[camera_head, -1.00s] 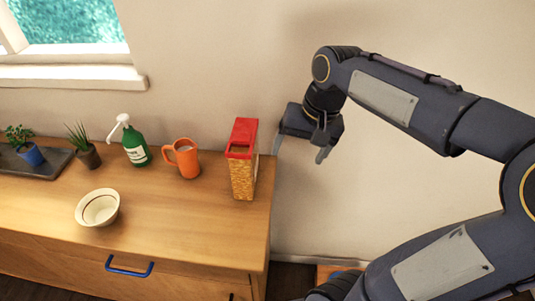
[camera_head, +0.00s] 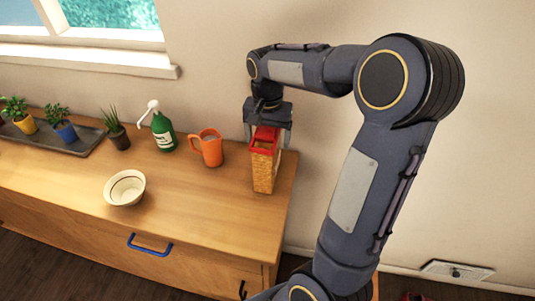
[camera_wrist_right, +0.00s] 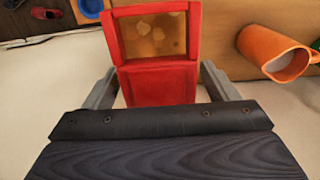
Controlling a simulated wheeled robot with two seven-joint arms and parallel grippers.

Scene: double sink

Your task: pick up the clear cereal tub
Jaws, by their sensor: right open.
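The clear cereal tub (camera_head: 264,170) stands upright near the right end of the wooden counter, with a red lid and golden cereal showing inside. My right gripper (camera_head: 267,134) is above it, pointing down, with its fingers spread to either side of the red lid. In the right wrist view the tub's red top (camera_wrist_right: 157,75) lies between the two grey fingers (camera_wrist_right: 158,88), with small gaps showing beside it. The gripper's palm hides the near part of the lid. My left gripper is not in view.
An orange mug (camera_head: 208,147) stands close to the left of the tub and shows in the wrist view (camera_wrist_right: 276,52). A green pump bottle (camera_head: 163,133), a cream bowl (camera_head: 125,188) and potted plants (camera_head: 62,125) are farther left. The wall is close behind.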

